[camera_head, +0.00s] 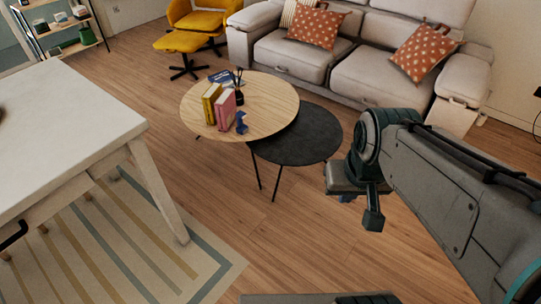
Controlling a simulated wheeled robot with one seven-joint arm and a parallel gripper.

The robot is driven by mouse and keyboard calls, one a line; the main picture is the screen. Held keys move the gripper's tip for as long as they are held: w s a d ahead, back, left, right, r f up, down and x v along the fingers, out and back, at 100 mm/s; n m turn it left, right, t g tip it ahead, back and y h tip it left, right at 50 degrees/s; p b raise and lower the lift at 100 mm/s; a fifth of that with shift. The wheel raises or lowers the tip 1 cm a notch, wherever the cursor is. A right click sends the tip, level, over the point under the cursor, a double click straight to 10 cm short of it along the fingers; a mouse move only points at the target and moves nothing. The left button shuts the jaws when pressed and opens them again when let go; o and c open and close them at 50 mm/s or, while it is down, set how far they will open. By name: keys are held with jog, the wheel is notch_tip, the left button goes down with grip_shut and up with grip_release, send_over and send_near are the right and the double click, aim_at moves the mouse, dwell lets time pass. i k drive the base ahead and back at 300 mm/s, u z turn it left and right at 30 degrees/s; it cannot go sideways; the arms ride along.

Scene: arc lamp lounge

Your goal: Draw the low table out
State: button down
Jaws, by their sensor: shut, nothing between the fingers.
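A low round black table (315,140) on thin dark legs stands near the middle of the head view. Its left part is tucked under the edge of a slightly taller round wooden table (270,95). My gripper (372,216) is shut and empty, pointing down to the right of the black table. It looks apart from the table; its exact height is hard to tell. The far legs of the black table are hidden.
Books (220,104), a blue item (241,122) and a dark pot stand on the wooden table. A grey sofa (335,60) is close behind. A white table (60,130) on a striped rug (110,240) is at left. The wooden floor in front is clear.

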aim_at(316, 134)
jog(key=u, duration=0.35)
jog(key=i, duration=1.4)
jog(key=z, duration=0.4)
